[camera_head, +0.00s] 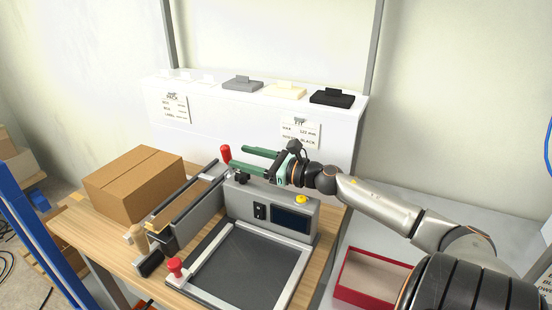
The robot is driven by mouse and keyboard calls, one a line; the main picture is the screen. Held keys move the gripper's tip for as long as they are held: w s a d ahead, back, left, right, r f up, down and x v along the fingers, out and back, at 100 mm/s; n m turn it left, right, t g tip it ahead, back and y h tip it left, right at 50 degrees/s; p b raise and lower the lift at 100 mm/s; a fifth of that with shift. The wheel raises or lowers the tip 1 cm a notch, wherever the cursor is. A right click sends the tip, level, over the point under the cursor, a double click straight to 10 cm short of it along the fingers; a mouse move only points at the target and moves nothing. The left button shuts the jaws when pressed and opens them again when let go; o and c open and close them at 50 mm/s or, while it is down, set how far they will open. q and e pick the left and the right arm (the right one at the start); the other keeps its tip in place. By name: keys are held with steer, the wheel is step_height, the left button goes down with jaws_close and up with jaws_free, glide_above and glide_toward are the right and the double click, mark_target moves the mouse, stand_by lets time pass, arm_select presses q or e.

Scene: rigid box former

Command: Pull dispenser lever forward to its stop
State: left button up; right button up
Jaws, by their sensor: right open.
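The dispenser (190,212) looks like the long grey unit with a brown strip along it, on the left of the bench machine. An upright red-knobbed lever (225,154) stands at its far end; I take this as the dispenser lever. Another red knob (175,266) sits at the near left corner of the machine's frame. My right gripper (238,158) has green fingers spread open, pointing left over the back of the machine. Its fingertips are just right of the far red knob, with nothing visible between them. Whether they touch it I cannot tell. My left gripper is out of view.
A closed cardboard box (135,182) stands on the wooden bench left of the dispenser. The grey control housing (265,215) has a yellow button and a screen. A white shelf (230,125) stands behind. An open red box (370,278) lies to the right.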

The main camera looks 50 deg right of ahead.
steer(key=v, duration=0.9)
steer(key=shift+c, duration=0.3)
